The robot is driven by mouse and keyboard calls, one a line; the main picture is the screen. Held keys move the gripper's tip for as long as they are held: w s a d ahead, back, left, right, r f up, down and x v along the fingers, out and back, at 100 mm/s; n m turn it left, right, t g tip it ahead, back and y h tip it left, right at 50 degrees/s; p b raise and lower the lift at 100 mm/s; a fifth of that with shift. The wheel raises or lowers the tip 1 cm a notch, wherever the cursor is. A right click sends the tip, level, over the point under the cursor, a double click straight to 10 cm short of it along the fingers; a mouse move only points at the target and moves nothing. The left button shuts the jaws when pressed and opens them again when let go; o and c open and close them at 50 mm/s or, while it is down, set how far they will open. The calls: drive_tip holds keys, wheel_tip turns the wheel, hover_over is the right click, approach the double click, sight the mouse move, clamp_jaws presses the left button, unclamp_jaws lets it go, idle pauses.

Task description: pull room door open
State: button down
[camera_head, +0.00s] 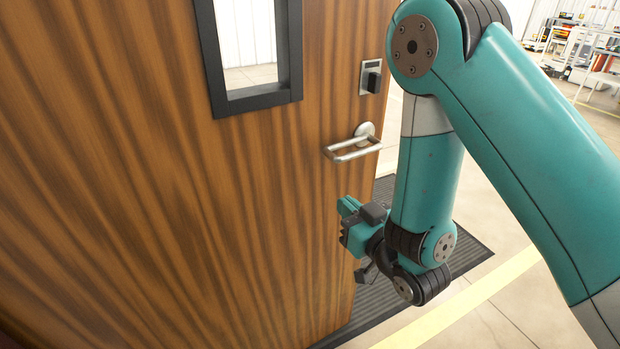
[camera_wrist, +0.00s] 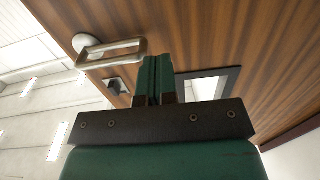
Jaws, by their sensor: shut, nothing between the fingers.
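The wooden door (camera_head: 220,190) fills the left of the head view and stands partly open; floor and mat show past its right edge. Its silver lever handle (camera_head: 352,147) sits near that edge and also shows in the wrist view (camera_wrist: 110,52). A dark lock knob (camera_head: 371,79) on a plate is above it. My gripper (camera_head: 345,206) is below the handle, close to the door face and apart from the handle. In the wrist view its two green fingers (camera_wrist: 155,80) are together and empty. Whether they touch the door, I cannot tell.
A dark ribbed mat (camera_head: 385,285) lies on the floor under the door's edge. A yellow floor line (camera_head: 465,305) runs beside it. Shelves with goods (camera_head: 590,50) stand far off at the upper right. The door has a dark-framed window (camera_head: 262,98).

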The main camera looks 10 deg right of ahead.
sight(305, 167)
drive_tip(key=p+x, duration=0.4)
drive_tip(key=x, duration=0.8)
drive_tip(key=shift+w+a+r, duration=0.2)
drive_tip(key=shift+w, duration=0.15)
drive_tip(key=shift+w+a+f+p, duration=0.1)
drive_tip(key=shift+w+a+p, duration=0.1)
drive_tip(key=shift+w+p, duration=0.25)
drive_tip(key=shift+w, duration=0.1)
